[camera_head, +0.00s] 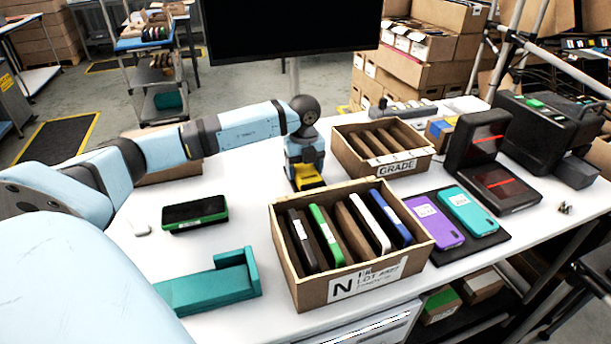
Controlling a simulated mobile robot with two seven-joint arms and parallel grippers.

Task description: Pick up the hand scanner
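My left arm reaches in from the left, and its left gripper (306,168) points down at the table behind the open front carton. A yellow item with dark parts (309,181), which looks like the hand scanner, is right at the fingertips. The gripper hides much of it, and I cannot tell whether the fingers are shut on it or only around it. My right gripper is not in view.
The front carton (364,285) holds several upright phones. The GRADE carton (381,172) stands behind it. A green-edged black device (195,214) and a teal stand (211,286) lie left. Purple (434,222) and teal phones (468,212) lie right, near a black red-lined device (497,188).

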